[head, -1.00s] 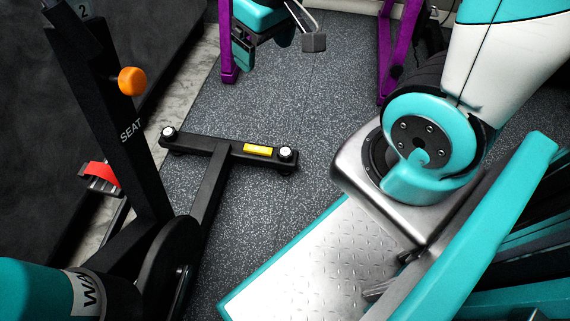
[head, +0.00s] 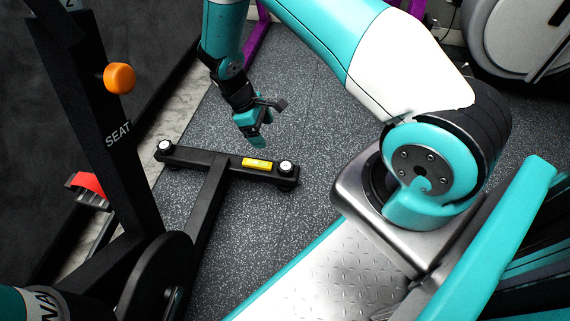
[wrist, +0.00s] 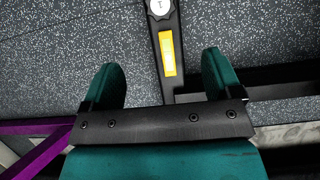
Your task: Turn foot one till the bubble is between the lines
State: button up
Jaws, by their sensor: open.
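My gripper (head: 256,138) is open and empty, pointing down just behind the bike's black floor bar (head: 225,167). In the wrist view its two teal fingers (wrist: 162,72) stand apart, with the bar beyond them. The yellow level (head: 257,163) lies on top of the bar near its right end; it also shows in the wrist view (wrist: 167,53). Its bubble is too small to make out. Just right of it is a white-capped foot knob (head: 286,168); in the wrist view this cap (wrist: 159,7) bears a small mark like a 1. The gripper touches neither.
Another white-capped foot (head: 165,146) is at the bar's left end. The bike's black seat post (head: 95,120) with an orange knob (head: 119,78) rises at the left. A purple frame (head: 257,38) stands behind.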

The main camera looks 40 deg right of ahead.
aim_at(286, 165)
jog(key=b+x, duration=0.8)
jog(key=x, duration=0.8)
jog(key=shift+s+f, duration=0.15)
jog(key=shift+f, duration=0.05)
jog(key=shift+d+r, duration=0.1)
jog(key=c, duration=0.9)
